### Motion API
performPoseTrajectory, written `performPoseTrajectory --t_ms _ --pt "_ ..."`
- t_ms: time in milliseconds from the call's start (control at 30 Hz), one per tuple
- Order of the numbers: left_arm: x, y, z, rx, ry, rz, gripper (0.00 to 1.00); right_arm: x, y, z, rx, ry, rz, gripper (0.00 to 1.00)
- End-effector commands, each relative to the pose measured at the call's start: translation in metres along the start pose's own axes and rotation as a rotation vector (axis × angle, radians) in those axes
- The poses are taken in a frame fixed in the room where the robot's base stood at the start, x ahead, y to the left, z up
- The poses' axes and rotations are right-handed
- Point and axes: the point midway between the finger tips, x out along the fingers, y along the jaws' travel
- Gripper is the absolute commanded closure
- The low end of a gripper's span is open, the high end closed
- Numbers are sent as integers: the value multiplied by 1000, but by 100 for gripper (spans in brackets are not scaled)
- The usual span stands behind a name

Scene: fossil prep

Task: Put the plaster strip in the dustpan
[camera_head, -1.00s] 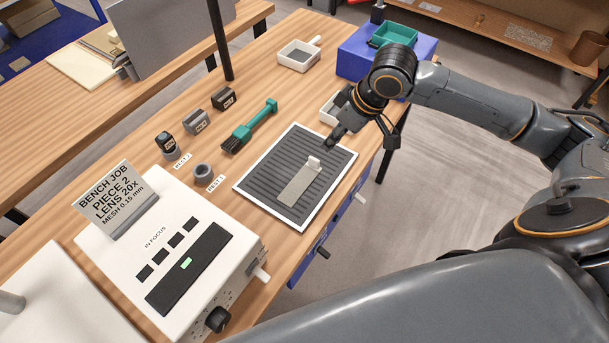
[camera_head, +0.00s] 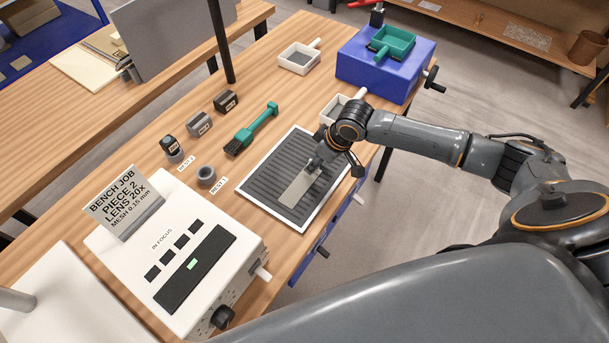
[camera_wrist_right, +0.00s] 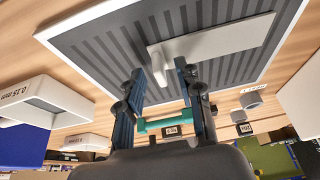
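The plaster strip (camera_head: 297,190) is a flat, pale grey piece with a small upright white tab at one end. It lies on a ribbed dark mat with a white frame (camera_head: 268,208). In the wrist view the strip (camera_wrist_right: 225,40) and its tab (camera_wrist_right: 158,62) show just beyond my fingertips. My right gripper (camera_head: 316,162) is low over the strip's tab end; in the wrist view its fingers (camera_wrist_right: 160,70) are apart, one on each side of the tab, with nothing clamped. The green pan (camera_head: 392,42) on the blue box looks like the dustpan. My left gripper is not in view.
A white handled tray (camera_head: 340,108) stands close behind my right gripper, another (camera_head: 299,57) farther back. A green brush (camera_head: 252,128), dark blocks (camera_head: 199,123) and a grey ring (camera_head: 206,175) lie left of the mat. The white lens console (camera_head: 180,260) is in front. The blue box (camera_head: 375,75) stands behind right.

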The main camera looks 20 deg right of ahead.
Motion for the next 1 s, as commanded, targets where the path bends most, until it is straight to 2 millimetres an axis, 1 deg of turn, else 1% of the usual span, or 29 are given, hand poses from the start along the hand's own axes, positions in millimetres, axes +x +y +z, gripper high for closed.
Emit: performPoseTrajectory --t_ms 100,267,367,400,433,467,833,1000 --pt "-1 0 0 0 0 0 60 4 0 0 0 -1 1 64" --pt "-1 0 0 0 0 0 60 5 0 0 0 -1 1 64" --pt "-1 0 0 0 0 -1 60 4 0 0 0 0 1 82" --pt "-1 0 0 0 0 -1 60 4 0 0 0 0 1 91" --pt "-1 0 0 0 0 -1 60 4 0 0 0 0 1 97" --pt "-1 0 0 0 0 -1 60 4 0 0 0 0 1 100" --pt "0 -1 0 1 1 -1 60 4 0 0 0 0 1 100" --pt "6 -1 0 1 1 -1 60 -3 1 -4 -1 3 2 100"
